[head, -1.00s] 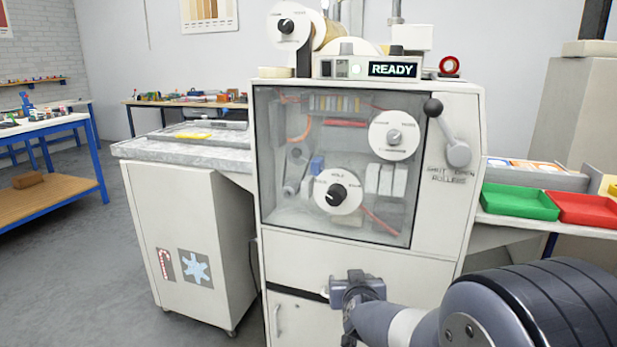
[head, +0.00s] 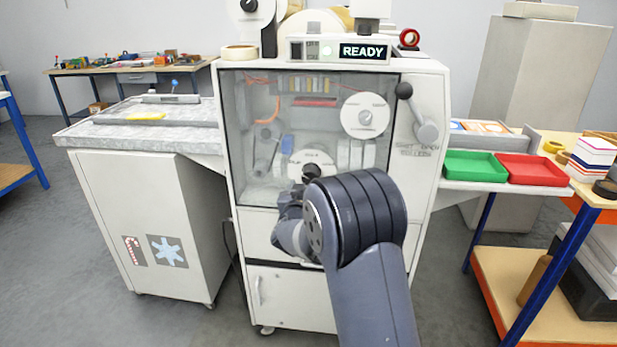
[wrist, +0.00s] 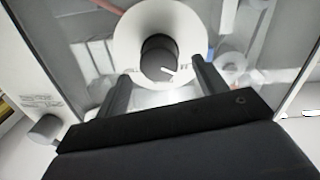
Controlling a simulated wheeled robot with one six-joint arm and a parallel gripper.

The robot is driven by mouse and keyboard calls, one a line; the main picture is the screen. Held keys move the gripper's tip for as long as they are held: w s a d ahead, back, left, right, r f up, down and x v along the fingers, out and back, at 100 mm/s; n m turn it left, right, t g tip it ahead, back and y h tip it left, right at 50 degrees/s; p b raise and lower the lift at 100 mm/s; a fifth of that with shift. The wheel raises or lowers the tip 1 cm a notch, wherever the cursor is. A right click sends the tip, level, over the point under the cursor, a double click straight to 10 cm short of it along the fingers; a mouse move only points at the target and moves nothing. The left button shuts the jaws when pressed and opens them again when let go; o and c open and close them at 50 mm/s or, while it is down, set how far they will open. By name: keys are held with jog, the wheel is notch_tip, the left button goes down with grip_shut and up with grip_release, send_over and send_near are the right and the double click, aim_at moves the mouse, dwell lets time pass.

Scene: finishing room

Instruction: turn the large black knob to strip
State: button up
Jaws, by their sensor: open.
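The large black knob (head: 311,172) sits on a white dial (head: 302,158) low in the machine's window. My gripper (head: 292,195) is in front of the machine by this dial, partly hidden by my own arm. In the wrist view the knob (wrist: 158,58) shows between and beyond my two fingertips (wrist: 160,78), which are open and empty. A white pointer line on the knob points right and slightly down in that view. The dial's lettering is partly hidden and too blurred to read. I cannot tell whether the fingers touch the knob.
A second white dial with a grey knob (head: 365,116) is up and right in the window. A lever (head: 416,112) is at the window's right. A lit READY display (head: 364,52) is on top. Green (head: 474,166) and red (head: 530,169) trays stand to the right.

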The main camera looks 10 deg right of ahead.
aim_at(311, 175)
jog(key=shift+x, duration=2.05)
jog(key=c, duration=1)
